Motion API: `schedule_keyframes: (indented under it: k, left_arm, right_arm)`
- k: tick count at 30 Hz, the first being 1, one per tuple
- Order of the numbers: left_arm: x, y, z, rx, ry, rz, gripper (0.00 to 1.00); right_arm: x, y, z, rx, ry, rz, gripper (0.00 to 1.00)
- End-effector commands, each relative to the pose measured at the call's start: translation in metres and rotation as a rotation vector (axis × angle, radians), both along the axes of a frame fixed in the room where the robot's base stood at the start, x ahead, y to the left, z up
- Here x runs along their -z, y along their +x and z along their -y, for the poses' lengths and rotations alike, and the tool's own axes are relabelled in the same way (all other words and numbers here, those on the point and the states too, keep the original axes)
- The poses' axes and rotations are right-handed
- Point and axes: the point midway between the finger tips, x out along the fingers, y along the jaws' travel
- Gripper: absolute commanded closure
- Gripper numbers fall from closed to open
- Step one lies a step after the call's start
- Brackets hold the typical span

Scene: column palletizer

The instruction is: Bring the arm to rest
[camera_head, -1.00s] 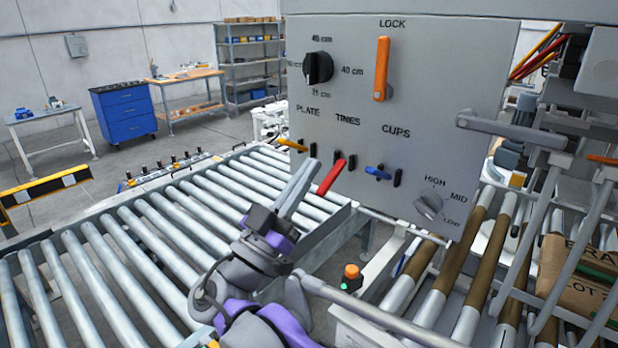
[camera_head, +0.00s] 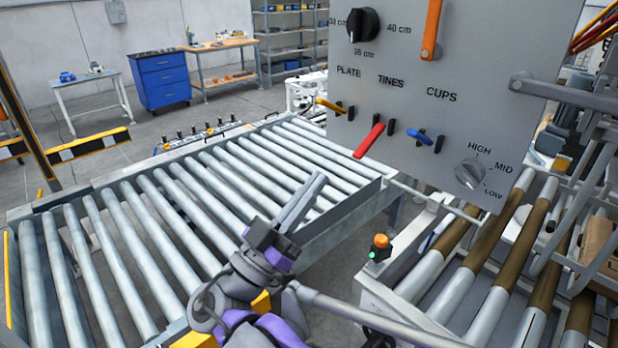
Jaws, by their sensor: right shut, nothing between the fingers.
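My right gripper (camera_head: 312,188) is shut and empty, its grey fingers pressed together and pointing up and to the right. In the picture it shows over the edge of the roller conveyor (camera_head: 348,214), below and left of the control panel (camera_head: 440,85). It is apart from the red lever (camera_head: 369,140), the closest lever on the panel. My left gripper is not in view.
The panel also carries a yellow lever (camera_head: 328,106), a blue lever (camera_head: 419,138), an orange lock handle (camera_head: 432,30) and a grey knob (camera_head: 470,174). An orange button (camera_head: 381,241) stands right of my arm. Brown-banded rollers (camera_head: 492,232) lie at right.

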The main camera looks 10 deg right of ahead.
Motion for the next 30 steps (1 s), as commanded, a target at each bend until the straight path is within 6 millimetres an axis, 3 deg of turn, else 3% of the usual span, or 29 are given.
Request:
schedule_keyframes:
  k: [2,5,10,12,15,19,24,30]
  left_arm:
    - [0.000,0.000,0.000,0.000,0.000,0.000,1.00]
    - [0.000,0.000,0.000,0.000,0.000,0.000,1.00]
    - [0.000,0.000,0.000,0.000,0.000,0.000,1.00]
    - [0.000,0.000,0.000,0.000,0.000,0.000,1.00]
    - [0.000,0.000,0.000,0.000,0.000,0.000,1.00]
    - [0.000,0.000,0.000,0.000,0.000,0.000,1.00]
    - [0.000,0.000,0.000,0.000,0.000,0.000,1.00]
    - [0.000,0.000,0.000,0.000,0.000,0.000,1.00]
  right_arm:
    - [0.006,0.003,0.011,0.021,0.010,-0.047,1.00]
    - [0.029,0.009,0.045,0.082,0.045,-0.204,1.00]
    - [0.110,0.004,0.129,0.185,0.169,-0.669,1.00]
    - [0.150,-0.007,0.156,0.187,0.234,-0.862,1.00]
    - [0.205,-0.031,0.181,0.143,0.333,-1.110,1.00]
    - [0.270,-0.069,0.191,0.007,0.466,-1.367,1.00]
    - [0.332,-0.112,0.172,-0.271,0.624,-1.552,1.00]
    - [0.361,-0.136,0.139,-0.566,0.728,-1.559,1.00]
